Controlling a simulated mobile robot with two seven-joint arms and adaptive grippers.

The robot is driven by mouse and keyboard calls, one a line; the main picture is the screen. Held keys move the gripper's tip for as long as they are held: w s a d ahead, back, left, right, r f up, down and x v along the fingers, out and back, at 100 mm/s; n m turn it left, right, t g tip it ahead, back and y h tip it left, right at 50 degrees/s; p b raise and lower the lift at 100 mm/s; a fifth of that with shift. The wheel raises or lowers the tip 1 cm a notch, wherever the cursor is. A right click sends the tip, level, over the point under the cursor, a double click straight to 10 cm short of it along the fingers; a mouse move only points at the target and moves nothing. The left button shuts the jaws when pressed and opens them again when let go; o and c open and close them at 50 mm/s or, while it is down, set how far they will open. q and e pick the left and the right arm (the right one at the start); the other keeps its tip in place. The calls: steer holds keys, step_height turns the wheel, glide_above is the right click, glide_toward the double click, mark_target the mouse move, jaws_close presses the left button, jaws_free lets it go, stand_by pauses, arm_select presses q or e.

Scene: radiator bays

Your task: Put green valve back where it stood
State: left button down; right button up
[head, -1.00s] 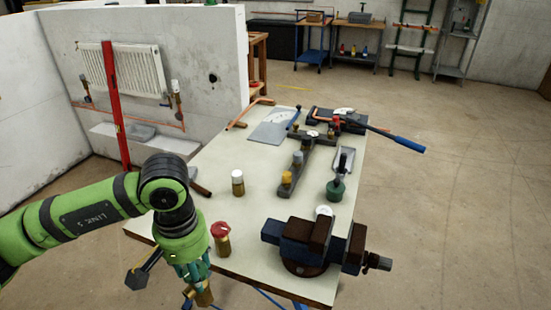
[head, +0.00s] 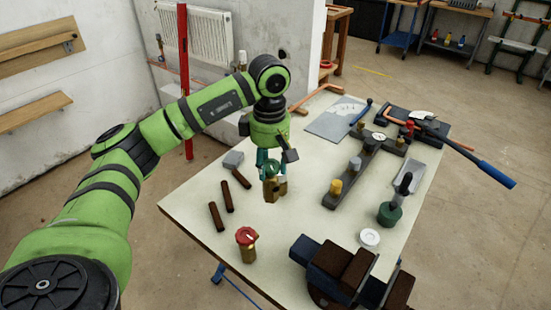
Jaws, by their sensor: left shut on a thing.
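My left gripper (head: 270,172) comes down from above over the left-middle part of the table (head: 310,235). It is shut on the green valve (head: 272,169), which has a green cap and a brass body. The valve is upright; I cannot tell whether its base touches the tabletop. A red-capped brass valve (head: 246,243) stands nearer the front left edge, apart from the gripper. The white-capped valve is not visible now and may be hidden behind the gripper or the held valve. My right gripper is not in view.
A dark rack (head: 365,155) holds yellow and grey capped pieces. A vise (head: 340,268), white disc (head: 370,238) and dark green pot (head: 389,214) are right. Tabletop between gripper and rack is clear.

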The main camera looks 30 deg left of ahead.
mark_target(271, 194)
arm_select(q)
steer(key=shift+s+d+f+b, duration=0.1)
steer(key=shift+s+f+b, duration=0.15)
steer(key=shift+f+b, duration=0.5)
steer(key=f, duration=0.1)
steer(key=f+b, duration=0.1)
steer(key=f, duration=0.1)
steer(key=shift+w, duration=0.2)
steer(key=shift+f+b, duration=0.3)
steer(key=shift+b, duration=0.1)
steer(key=shift+f, duration=0.35)
steer(key=shift+f+b, duration=0.85)
steer(key=shift+b, duration=0.1)
steer(key=shift+f+b, duration=1)
steer(key=shift+f, duration=0.35)
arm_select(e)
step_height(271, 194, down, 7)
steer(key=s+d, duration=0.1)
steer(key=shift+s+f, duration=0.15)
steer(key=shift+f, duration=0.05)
